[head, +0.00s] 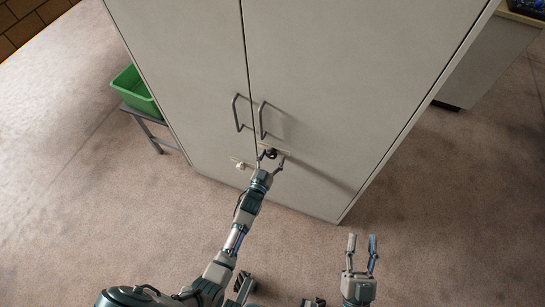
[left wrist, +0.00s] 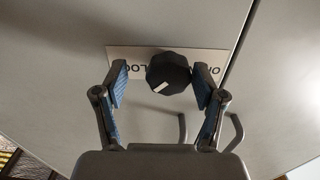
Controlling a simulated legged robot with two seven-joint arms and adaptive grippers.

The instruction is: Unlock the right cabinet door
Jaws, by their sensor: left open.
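The right cabinet door (head: 335,70) is shut against the left door (head: 190,70). A black faceted knob (left wrist: 168,73) with a white mark sits over a white label (left wrist: 135,58) with partly hidden lettering, upside down in the left wrist view. In the head view the knob (head: 271,153) is just below the right door's handle. My left gripper (head: 270,159) is open at the knob, one finger on each side. In the left wrist view, the gripper's (left wrist: 159,78) right finger is close to the knob; contact is unclear. My right gripper (head: 361,241) is open and empty, low and right of the cabinet.
Two bar handles, the left (head: 238,113) and right (head: 262,120), flank the door seam. A small light knob (head: 240,165) is on the left door. A green bin (head: 135,91) on a stand is left of the cabinet. Carpet (head: 440,220) is clear to the right.

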